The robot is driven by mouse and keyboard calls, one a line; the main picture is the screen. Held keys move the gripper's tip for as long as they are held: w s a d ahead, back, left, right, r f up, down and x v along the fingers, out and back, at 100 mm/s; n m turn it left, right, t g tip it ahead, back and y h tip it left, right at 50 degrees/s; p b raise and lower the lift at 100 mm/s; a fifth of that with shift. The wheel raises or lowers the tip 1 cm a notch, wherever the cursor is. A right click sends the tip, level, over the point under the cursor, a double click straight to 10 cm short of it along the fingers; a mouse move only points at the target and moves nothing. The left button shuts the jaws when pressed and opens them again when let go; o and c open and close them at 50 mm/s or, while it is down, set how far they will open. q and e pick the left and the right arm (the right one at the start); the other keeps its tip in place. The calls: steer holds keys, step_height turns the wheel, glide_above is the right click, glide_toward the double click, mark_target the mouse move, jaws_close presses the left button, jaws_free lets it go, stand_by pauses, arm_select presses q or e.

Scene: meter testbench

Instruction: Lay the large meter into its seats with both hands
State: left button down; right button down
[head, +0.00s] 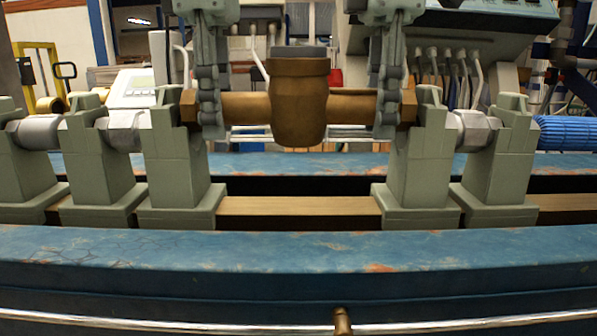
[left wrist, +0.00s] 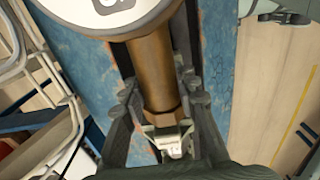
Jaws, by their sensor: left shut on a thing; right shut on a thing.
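The large meter is brass, with a round body (head: 298,105) and a pipe arm to each side ending in a hex nut. It is held level between two grey-green seat stands, the left one (head: 178,160) and the right one (head: 420,165). Its ends are near the height of the stand tops; I cannot tell whether they touch. My left gripper (head: 208,118) is shut on the left pipe arm, my right gripper (head: 387,115) on the right one. The left wrist view shows the pale dial (left wrist: 115,12) and brass pipe (left wrist: 155,75) between the left fingers (left wrist: 160,105).
More stands carry grey metal fittings at the left (head: 38,132) and right (head: 473,130). A blue ribbed pipe (head: 567,133) lies at the far right. The blue bench beam (head: 300,250) runs across the front, with a metal rail (head: 200,327) below it. A console (head: 490,15) stands behind.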

arm_select(q)
steer(key=shift+f, duration=0.45)
arm_select(e)
steer(key=shift+f, duration=0.45)
arm_select(q)
steer(key=c, duration=1.2)
jaws_free()
arm_select(e)
steer(key=c, duration=1.2)
jaws_free()
arm_select(q)
steer(key=shift+o, duration=0.2)
arm_select(e)
steer(key=shift+o, duration=0.2)
arm_select(q)
step_height(320, 180, up, 12)
steer(key=shift+f, duration=0.1)
arm_select(e)
steer(key=shift+r, duration=0.15)
step_height(320, 180, up, 12)
steer(key=shift+f, duration=0.1)
